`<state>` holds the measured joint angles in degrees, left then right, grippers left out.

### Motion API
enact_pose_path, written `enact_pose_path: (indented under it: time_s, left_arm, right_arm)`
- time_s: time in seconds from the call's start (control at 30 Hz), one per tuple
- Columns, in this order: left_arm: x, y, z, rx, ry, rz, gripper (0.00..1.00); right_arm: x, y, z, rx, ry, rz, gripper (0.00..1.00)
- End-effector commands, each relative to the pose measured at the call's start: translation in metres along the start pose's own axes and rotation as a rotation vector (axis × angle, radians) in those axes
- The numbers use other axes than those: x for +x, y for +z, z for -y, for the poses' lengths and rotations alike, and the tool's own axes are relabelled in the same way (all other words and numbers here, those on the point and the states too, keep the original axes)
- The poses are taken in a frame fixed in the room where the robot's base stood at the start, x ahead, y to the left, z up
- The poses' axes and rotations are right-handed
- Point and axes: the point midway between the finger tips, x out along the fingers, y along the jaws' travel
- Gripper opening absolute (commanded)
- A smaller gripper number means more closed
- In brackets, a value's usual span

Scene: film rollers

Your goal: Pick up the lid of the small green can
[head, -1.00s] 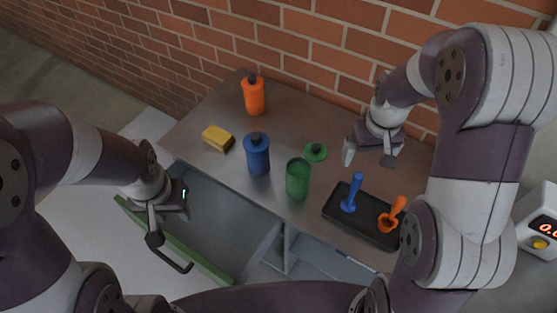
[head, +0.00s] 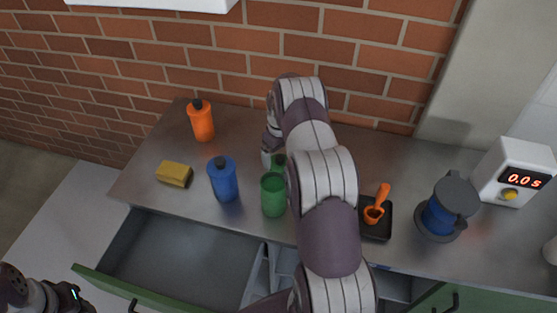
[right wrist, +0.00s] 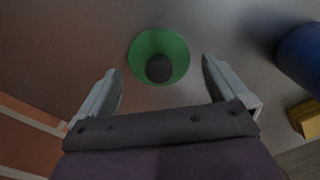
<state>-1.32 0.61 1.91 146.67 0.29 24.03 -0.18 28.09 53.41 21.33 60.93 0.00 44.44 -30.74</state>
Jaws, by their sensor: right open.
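The small green can (head: 272,196) stands open on the metal worktop. Its green lid (right wrist: 146,46), a disc with a dark knob, lies flat on the worktop behind it; in the head view the lid (head: 279,160) is partly hidden by the can and my arm. My right gripper (right wrist: 163,65) is open above the lid, which shows between and slightly beyond its fingertips. Nothing is held in it. In the head view my right gripper (head: 269,158) is largely hidden by its own arm. My left gripper is at the lower left edge, its fingers out of frame.
A black tray (head: 378,228) with an orange scoop (head: 376,208) is to the right. An open drawer (head: 185,260) is in front. A brick wall (head: 225,50) rises behind.

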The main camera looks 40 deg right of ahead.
Motion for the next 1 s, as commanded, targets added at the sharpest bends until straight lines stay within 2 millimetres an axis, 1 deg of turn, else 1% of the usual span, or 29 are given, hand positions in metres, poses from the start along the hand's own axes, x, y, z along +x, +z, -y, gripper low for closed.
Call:
enact_pose_path:
  time_s: [0.03,0.13,0.2,0.37,0.4,0.47,0.5,0.83,0.93,1.0]
  left_arm:
    - [-0.005,-0.001,0.000,0.000,0.000,0.000,0.43]
    - [-0.006,-0.001,0.000,0.000,0.000,0.000,0.43]
    - [-0.005,-0.001,0.000,0.000,0.000,0.000,0.43]
    - [-0.005,-0.001,0.000,0.000,0.000,0.000,0.43]
    - [-0.005,-0.001,0.000,0.000,0.000,0.000,0.43]
    - [-0.005,-0.001,0.000,0.000,0.000,0.000,0.43]
    - [-0.005,-0.001,0.000,0.000,0.000,0.000,0.43]
    - [-0.004,0.000,0.000,0.000,0.000,0.000,0.43]
    - [-0.001,0.000,0.000,0.000,0.000,0.000,0.43]
    - [0.002,0.000,0.000,0.000,0.000,0.000,0.43]
  right_arm:
    - [0.007,0.001,0.000,0.000,-0.002,0.003,1.00]
    - [0.019,0.000,0.000,0.000,0.001,-0.001,1.00]
    - [0.022,0.000,0.000,0.000,0.001,-0.001,1.00]
    - [0.022,0.000,0.000,0.000,0.001,-0.001,1.00]
    - [0.022,0.000,0.000,0.000,0.001,-0.001,0.87]
    - [0.022,0.000,0.000,0.000,0.001,-0.002,0.67]
    - [0.022,0.000,0.000,0.000,0.001,-0.002,0.59]
    - [0.019,-0.001,0.000,0.000,0.002,-0.003,0.59]
    - [0.011,-0.001,-0.001,0.000,0.002,-0.004,0.59]
    - [0.002,-0.001,0.000,0.000,0.002,-0.004,0.59]
